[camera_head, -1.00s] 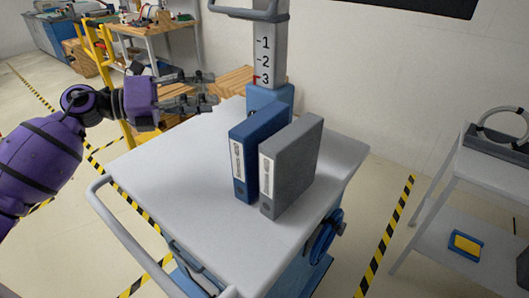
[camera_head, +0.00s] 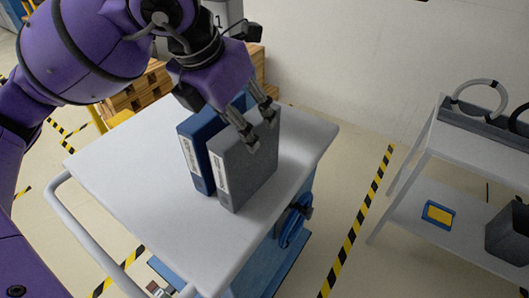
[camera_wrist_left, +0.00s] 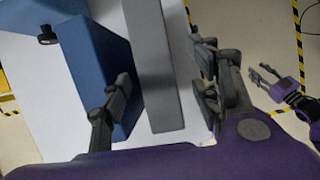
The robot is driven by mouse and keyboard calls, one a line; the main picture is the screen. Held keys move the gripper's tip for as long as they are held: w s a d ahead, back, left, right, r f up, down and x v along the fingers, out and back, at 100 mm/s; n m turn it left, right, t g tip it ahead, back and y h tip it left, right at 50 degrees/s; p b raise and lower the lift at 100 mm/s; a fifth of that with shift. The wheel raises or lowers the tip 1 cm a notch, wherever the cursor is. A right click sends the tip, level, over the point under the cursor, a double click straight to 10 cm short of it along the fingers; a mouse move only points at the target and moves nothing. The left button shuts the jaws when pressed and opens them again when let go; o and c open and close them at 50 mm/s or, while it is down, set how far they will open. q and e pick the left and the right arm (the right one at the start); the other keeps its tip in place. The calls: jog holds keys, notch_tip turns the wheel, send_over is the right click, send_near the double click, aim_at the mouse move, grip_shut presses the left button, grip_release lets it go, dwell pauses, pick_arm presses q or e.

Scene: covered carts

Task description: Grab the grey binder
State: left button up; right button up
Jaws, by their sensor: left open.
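The grey binder (camera_head: 243,168) stands upright on the white cart top (camera_head: 130,180), right beside the blue binder (camera_head: 195,150). My left gripper (camera_head: 259,126) is open at the top of the grey binder, coming down from above. In the left wrist view the grey binder (camera_wrist_left: 152,70) lies between the spread fingers (camera_wrist_left: 163,66), with the blue binder (camera_wrist_left: 95,65) on its left. The left finger is over the blue binder; I cannot tell whether either finger touches. My right gripper (camera_wrist_left: 268,82) shows at the right of the wrist view, its fingers apart and empty.
A grey shelf cart (camera_head: 465,150) stands at the right, with a yellow-and-blue item (camera_head: 438,214) on its lower shelf and a dark bin (camera_head: 508,232). Wooden pallets (camera_head: 140,92) are behind my arm. The cart top's front left is bare.

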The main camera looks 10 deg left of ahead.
aim_at(249, 158)
pick_arm(q)
jog(key=shift+w+d+f, duration=0.15)
jog(key=shift+d+f, duration=0.05)
jog(key=shift+f, duration=0.15)
jog(key=shift+x, duration=0.85)
jog(key=shift+w+a+f, duration=0.1)
jog(key=shift+f, duration=0.25)
jog(key=x, duration=0.5)
jog(key=shift+w+a, duration=0.15)
jog(key=shift+w, duration=0.15)
jog(key=shift+f, duration=0.2)
grip_shut()
